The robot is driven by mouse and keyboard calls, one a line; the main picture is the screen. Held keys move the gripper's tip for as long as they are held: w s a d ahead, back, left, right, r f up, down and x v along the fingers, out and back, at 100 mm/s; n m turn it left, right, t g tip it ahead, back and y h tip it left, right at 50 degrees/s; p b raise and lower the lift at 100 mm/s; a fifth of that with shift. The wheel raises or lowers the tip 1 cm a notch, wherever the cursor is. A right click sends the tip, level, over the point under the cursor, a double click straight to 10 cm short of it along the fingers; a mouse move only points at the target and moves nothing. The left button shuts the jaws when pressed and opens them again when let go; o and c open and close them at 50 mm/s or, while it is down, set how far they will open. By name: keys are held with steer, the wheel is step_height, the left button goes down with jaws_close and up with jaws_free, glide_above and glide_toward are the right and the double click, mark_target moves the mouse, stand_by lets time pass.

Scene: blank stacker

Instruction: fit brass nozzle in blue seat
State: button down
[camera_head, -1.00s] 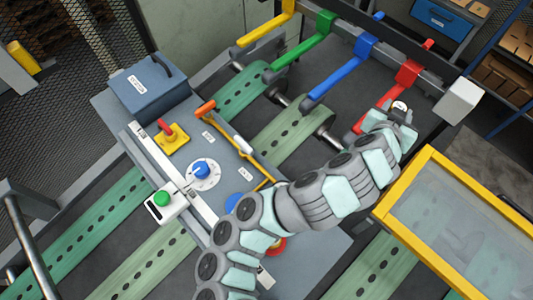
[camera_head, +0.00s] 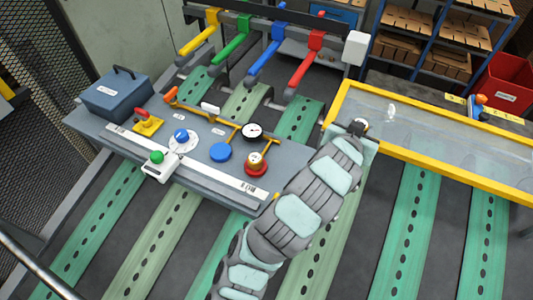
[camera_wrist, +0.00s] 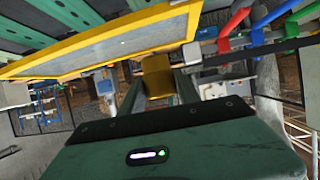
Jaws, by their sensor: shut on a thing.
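In the wrist view a brass nozzle (camera_wrist: 157,72) sits between the fingers of my gripper (camera_wrist: 159,88), which is shut on it. In the head view my gripper (camera_head: 359,126) is over the left end of a yellow-framed clear panel; its fingers are small there and I cannot make out the nozzle. A blue bracket arm (camera_head: 266,56) hangs from the rail at the back, between a green and a red one, and also shows in the wrist view (camera_wrist: 277,17). My gripper is apart from it. I cannot make out a seat opening on it.
The yellow-framed panel (camera_head: 440,164) spans the right side. The red arm (camera_head: 305,62) is nearest my gripper among the bracket arms. A grey console (camera_head: 110,132) with knobs and a gauge stands left. Shelves with boxes (camera_head: 460,33) are behind.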

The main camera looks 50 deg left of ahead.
steer(key=s+a+r+n+g+y+b, duration=0.1)
steer(key=s+a+r+n+y, duration=0.15)
steer(key=s+a, duration=1.05)
steer(key=s+a+r+n+g+y+b, duration=0.15)
steer(key=s+a+r, duration=0.25)
steer(key=s+a, duration=0.95)
steer(key=shift+n+y, duration=0.3)
steer(key=f+p, duration=0.1)
steer(key=f, duration=0.5)
steer(key=f+p, duration=0.2)
steer(key=f, duration=0.5)
steer(key=f+p, duration=0.1)
steer(key=f, duration=0.5)
steer(key=shift+w+f, duration=0.2)
steer(key=shift+w, duration=0.2)
